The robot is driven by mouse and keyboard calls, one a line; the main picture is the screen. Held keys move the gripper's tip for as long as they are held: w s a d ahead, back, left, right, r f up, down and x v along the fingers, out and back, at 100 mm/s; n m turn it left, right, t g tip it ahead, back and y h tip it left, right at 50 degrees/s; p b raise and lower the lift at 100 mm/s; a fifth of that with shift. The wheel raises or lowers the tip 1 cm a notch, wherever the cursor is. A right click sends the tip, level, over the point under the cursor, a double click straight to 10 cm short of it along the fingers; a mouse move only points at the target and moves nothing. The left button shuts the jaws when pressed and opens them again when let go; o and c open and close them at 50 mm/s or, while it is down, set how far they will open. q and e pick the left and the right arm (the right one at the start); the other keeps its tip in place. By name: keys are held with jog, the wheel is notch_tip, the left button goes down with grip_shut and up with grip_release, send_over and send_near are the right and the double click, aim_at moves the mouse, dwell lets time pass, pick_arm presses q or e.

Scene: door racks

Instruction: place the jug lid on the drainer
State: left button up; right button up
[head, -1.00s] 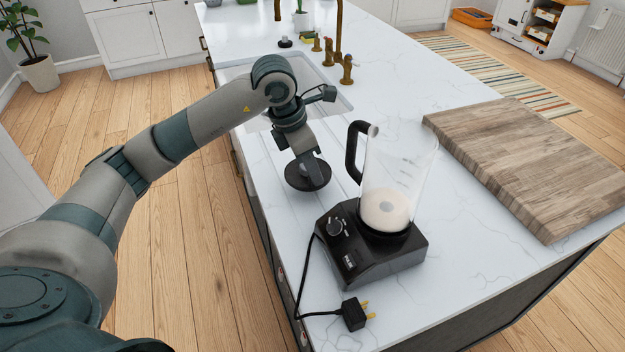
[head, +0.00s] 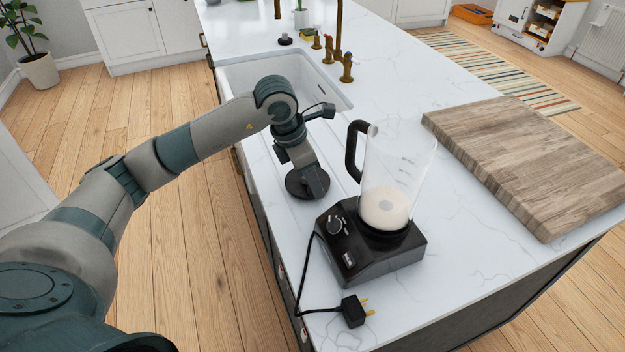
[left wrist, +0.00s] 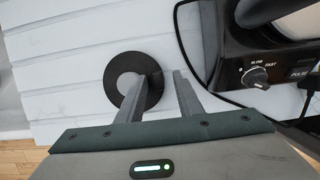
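The jug lid (head: 296,186) is a dark round disc lying on the grooved white drainer (head: 283,214) beside the sink. In the left wrist view the lid (left wrist: 118,68) shows as a black ring with a pale centre, flat on the drainer grooves (left wrist: 70,65). My left gripper (head: 312,188) is just above the lid, partly covering it in the head view. In the left wrist view the left gripper's fingers (left wrist: 158,85) are spread apart, with an empty gap between them at the lid's right edge. My right gripper is not in view.
A blender base (head: 375,262) with a clear jug (head: 400,165) stands close on the right of the lid. Its cable and plug (head: 353,312) lie in front. The sink (head: 290,75) is behind. A thick wooden board (head: 530,160) lies at the right.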

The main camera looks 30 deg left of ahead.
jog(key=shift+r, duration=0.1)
